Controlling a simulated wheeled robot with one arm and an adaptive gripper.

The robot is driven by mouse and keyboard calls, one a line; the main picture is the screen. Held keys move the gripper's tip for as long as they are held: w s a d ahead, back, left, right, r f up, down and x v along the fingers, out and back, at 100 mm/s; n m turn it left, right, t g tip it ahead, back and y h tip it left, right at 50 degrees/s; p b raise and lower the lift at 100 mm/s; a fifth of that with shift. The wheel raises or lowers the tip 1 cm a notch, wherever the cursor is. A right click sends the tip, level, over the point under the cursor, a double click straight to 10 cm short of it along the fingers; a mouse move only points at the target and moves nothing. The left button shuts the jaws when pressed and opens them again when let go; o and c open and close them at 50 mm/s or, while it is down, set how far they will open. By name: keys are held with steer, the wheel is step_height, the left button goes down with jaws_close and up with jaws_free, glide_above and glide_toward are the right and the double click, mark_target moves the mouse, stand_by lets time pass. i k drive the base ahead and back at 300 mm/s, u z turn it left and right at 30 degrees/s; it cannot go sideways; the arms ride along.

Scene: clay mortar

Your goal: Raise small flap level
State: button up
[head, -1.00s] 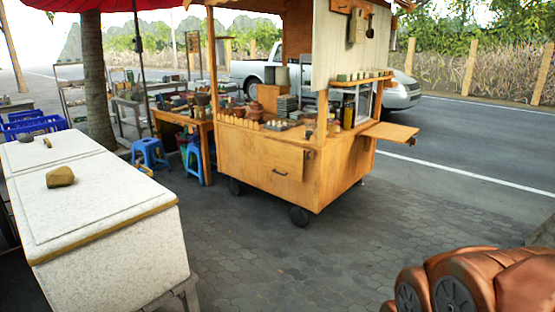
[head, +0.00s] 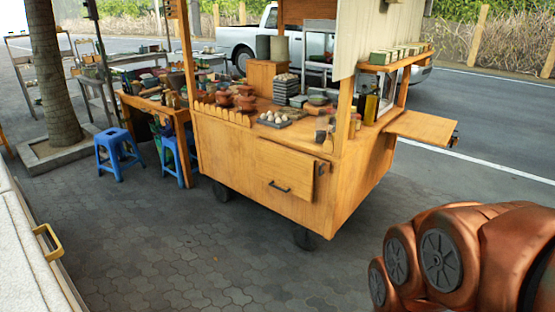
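The wooden cart (head: 235,158) stands in the middle of the head view. A small wooden panel (head: 285,170) with a dark handle (head: 279,187) hangs flat against its front, below the counter edge. A second wooden flap (head: 423,127) sticks out from the cart's right side, roughly level, with a dark fitting at its outer end. I cannot tell for certain which one is the small flap. My copper-coloured arm (head: 470,255) fills the lower right corner, apart from the cart. My gripper is out of view.
Paved ground (head: 170,265) before the cart is clear. Blue stools (head: 118,152) stand by a side table at left. A white chest (head: 22,265) with a yellow handle is at the left edge. Pots (head: 244,101) and trays crowd the counter. Dark wheels (head: 304,238) show beneath the cart.

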mark_target(283, 170)
steer(key=i, duration=0.45)
steer(key=u, duration=0.05)
steer(key=k, duration=0.35)
steer(key=u, duration=1.15)
steer(key=i, duration=0.7)
steer(key=z, duration=0.65)
steer(key=i, duration=0.75)
steer(key=z, duration=0.8)
